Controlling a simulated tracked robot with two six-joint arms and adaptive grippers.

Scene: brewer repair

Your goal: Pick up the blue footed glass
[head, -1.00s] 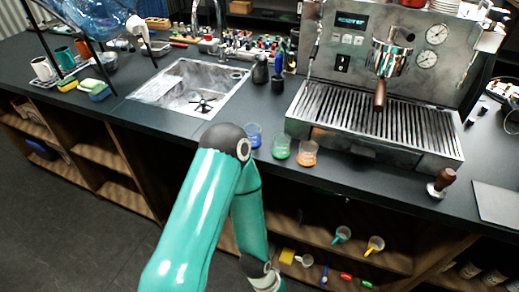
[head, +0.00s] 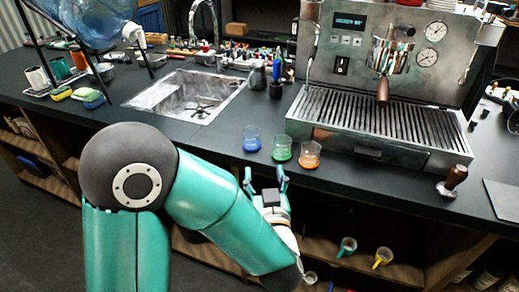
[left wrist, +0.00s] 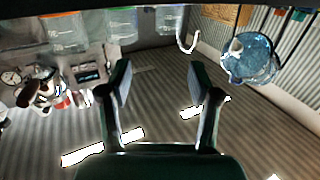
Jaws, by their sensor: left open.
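The blue glass (head: 251,141) stands upright near the counter's front edge, left of a green glass (head: 282,149) and an orange glass (head: 310,155). My left gripper (head: 265,174) is open and empty in front of the counter edge, just below the blue and green glasses in the picture, apart from them. In the left wrist view the open fingers (left wrist: 162,78) have nothing between them. My right gripper is not in view.
The espresso machine (head: 380,130) stands behind and right of the glasses. A metal sink (head: 185,95) is to the left. A wooden-handled tamper (head: 453,181) stands at right. Shelves (head: 360,259) with small cups lie below the counter. The counter left of the blue glass is clear.

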